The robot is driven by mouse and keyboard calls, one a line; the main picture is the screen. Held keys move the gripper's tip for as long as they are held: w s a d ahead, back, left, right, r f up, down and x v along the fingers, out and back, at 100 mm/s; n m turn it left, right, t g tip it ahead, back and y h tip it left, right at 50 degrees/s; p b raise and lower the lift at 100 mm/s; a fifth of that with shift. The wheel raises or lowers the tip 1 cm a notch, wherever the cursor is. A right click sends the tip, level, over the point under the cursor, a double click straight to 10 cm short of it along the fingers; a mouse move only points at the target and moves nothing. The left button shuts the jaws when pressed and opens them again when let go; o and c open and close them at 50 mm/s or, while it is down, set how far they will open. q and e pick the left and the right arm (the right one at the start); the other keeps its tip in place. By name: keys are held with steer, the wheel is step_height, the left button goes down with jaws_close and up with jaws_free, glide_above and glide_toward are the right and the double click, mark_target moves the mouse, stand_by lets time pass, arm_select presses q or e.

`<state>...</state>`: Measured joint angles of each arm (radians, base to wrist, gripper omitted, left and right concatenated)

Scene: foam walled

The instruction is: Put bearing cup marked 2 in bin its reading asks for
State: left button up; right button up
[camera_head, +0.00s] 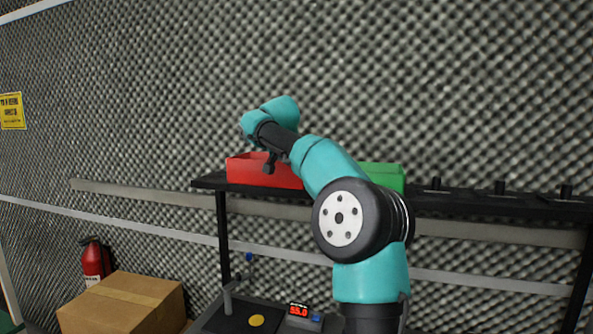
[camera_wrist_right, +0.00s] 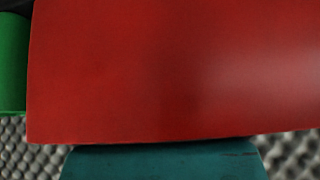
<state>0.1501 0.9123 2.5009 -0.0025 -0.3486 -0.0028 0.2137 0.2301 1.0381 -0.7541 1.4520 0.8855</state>
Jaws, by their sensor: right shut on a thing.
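My right gripper (camera_head: 269,164) is dark and hangs at the front of the red bin (camera_head: 246,172) in the head view. It is shut on a small dark thing that I can hardly tell from the jaws; no mark on it can be read. The red bin fills most of the right wrist view (camera_wrist_right: 160,70), which shows no fingers. The green bin (camera_head: 383,174) stands to its right, partly behind my arm. A readout (camera_head: 299,310) below shows red digits that look like 55.0. My left gripper is not in view.
The black shelf (camera_head: 460,203) carries the bins and several small dark upright pieces (camera_head: 500,187) at right. Below lie a dark bench (camera_head: 225,318) and a yellow disc (camera_head: 256,320). A cardboard box (camera_head: 125,305) and fire extinguisher (camera_head: 93,260) stand at lower left.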

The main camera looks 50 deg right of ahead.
steer(key=shift+f, duration=0.15)
steer(key=o, duration=1.2)
steer(key=shift+c, duration=0.2)
steer(key=v, duration=1.2)
steer(key=shift+r, duration=0.2)
steer(key=shift+w, duration=0.15)
